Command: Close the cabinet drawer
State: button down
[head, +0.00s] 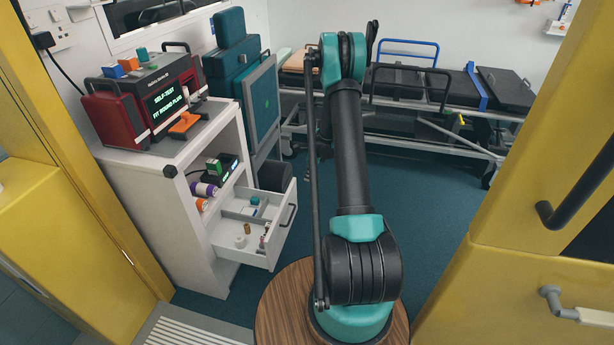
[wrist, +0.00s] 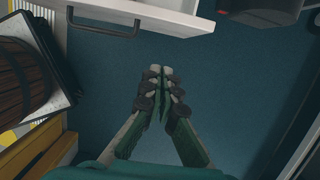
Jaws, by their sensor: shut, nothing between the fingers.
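The white cabinet (head: 185,215) stands at the left in the head view. Its drawer (head: 238,251) is pulled out to the right, with small items lying inside. The drawer front carries a dark bar handle (head: 290,215). In the wrist view the drawer front (wrist: 172,17) crosses the top edge, with its handle (wrist: 103,23) at upper left. My gripper (wrist: 161,71) is shut and empty, over the blue floor. It appears below and right of the handle in that view, apart from it. The gripper is not visible in the head view, where my arm stands in the middle.
A red monitor device (head: 150,100) sits on the cabinet top, with small items on the shelf below. A teal case (head: 245,90) stands behind. A stretcher (head: 430,95) lines the back wall. Yellow panels (head: 545,200) flank both sides. Blue floor (head: 430,190) is clear right of the drawer.

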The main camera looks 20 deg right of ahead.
jog(key=w+a+f, duration=0.3)
jog(key=a+f, duration=0.2)
jog(key=f, duration=0.2)
dwell(0.5)
jog(key=w+a, duration=0.5)
jog(key=a, duration=0.5)
jog(key=w+a, duration=0.6)
jog(key=a, duration=0.3)
jog(key=shift+w+a, duration=0.15)
jog(key=shift+a, duration=0.25)
jog(key=shift+d, duration=0.15)
